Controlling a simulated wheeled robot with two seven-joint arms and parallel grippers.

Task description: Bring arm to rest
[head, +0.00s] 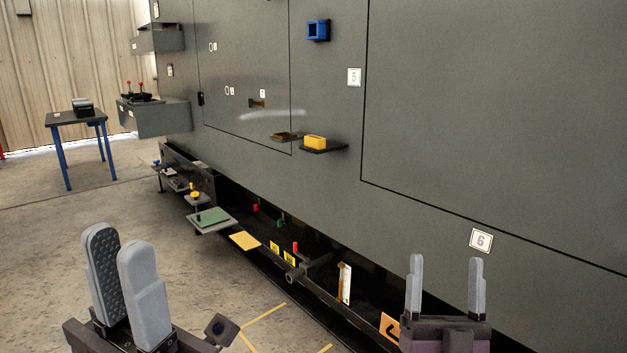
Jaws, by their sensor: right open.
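My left gripper (128,275) is at the lower left of the head view, above the bare floor. Its two grey padded fingers point up, and a gap between them is hard to judge from this angle. My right gripper (445,287) is at the lower right, in front of the dark enclosure (440,130). Its two thin grey fingers stand apart with nothing between them. The arms behind both grippers are mostly out of view.
A yellow block (314,142) sits on a small shelf on the enclosure, below a blue square socket (318,30). A green-topped plate (211,217) juts out low down. A blue-legged table (77,119) stands at the far left. The floor (60,250) at left is clear.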

